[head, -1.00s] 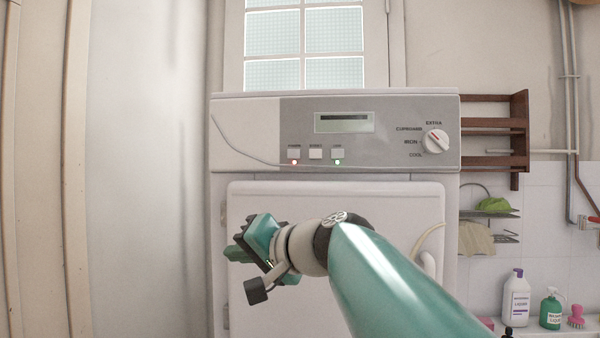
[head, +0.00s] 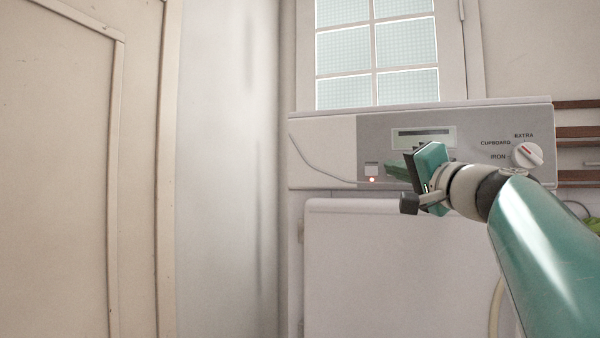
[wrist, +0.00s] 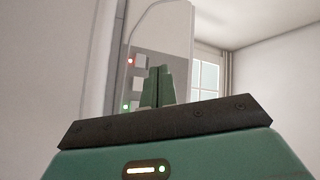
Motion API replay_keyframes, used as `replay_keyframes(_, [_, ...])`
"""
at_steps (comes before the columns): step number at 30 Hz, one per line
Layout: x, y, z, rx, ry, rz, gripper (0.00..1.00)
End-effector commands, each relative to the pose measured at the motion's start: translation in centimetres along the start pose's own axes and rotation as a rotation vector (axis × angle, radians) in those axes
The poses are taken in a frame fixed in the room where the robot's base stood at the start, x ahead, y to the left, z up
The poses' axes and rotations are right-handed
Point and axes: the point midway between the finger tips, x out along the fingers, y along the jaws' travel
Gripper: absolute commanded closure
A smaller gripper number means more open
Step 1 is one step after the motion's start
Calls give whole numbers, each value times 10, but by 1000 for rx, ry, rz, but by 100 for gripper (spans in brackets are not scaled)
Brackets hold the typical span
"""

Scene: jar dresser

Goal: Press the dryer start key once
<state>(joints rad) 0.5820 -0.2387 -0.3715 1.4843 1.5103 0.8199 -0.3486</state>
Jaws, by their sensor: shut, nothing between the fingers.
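The dryer (head: 330,125) has a grey control panel with a small row of keys, and their labels are too small to read. The leftmost key (head: 371,168) shows with a red light below it. My gripper (head: 390,170) hides the other keys in the head view.
A display (head: 423,137) is above the keys and a white dial (head: 527,155) is to their right. The dryer door (head: 370,260) is below. A wall (head: 228,180) and a beige door (head: 60,180) stand to the left. A wooden rack (head: 578,132) hangs at the right.

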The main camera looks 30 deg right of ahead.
Motion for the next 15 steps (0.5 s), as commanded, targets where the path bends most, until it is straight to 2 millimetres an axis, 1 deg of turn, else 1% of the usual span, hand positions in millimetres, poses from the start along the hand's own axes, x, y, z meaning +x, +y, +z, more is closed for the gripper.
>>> replay_keyframes(15, [46, 35, -33, 1, 0, 4, 100])
